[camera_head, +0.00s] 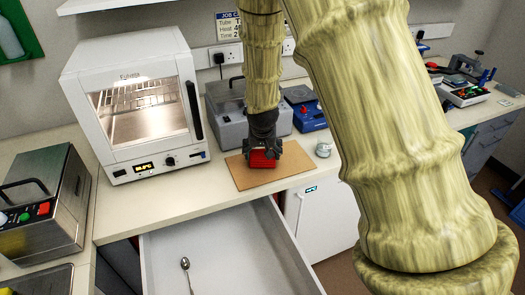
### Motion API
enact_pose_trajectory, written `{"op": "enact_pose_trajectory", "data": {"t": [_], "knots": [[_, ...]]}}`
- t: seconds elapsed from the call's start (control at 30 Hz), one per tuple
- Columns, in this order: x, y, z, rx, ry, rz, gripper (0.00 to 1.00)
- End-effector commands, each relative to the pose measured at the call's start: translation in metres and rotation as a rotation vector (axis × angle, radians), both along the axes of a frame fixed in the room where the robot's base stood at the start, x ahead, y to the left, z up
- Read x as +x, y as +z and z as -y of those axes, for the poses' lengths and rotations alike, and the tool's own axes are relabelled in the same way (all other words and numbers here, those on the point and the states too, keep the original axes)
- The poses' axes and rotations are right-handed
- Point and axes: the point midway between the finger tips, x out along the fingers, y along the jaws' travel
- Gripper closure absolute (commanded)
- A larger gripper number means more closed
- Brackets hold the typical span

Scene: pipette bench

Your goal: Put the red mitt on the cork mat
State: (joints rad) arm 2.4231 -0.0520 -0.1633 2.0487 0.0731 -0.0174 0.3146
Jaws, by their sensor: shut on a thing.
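The red mitt (262,159) is at the end of my arm, over the cork mat (253,181). My gripper (263,152) points down and is shut on the mitt. The mat is a flat tan rectangle on the white bench, in front of a grey machine. The mitt appears low over the back half of the mat; I cannot tell whether it touches the mat. My gripper hides part of the mitt.
A white oven (137,100) stands left of the mat. A grey machine (230,124) stands behind it, and a blue device (304,110) is back right. A small jar (323,149) stands to the right. An open drawer (225,250) holding a spoon (186,268) juts out below the bench.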

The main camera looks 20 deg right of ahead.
Motion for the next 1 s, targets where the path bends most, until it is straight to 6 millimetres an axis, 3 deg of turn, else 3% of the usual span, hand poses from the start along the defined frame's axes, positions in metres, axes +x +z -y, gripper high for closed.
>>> {"op": "enact_pose_trajectory", "data": {"t": [0.17, 0.2, 0.3, 0.77, 1.0], "knots": [[0.0, -0.004, 0.0, 0.0, 0.0, -0.001, 0.44], [0.0, -0.003, 0.0, 0.0, 0.0, -0.001, 0.13], [0.0, -0.003, 0.0, 0.0, 0.0, -0.001, 0.0], [0.0, 0.002, 0.0, 0.0, 0.0, 0.0, 0.0], [-0.008, 0.023, -0.004, 0.0, 0.0, 0.001, 0.0]]}}
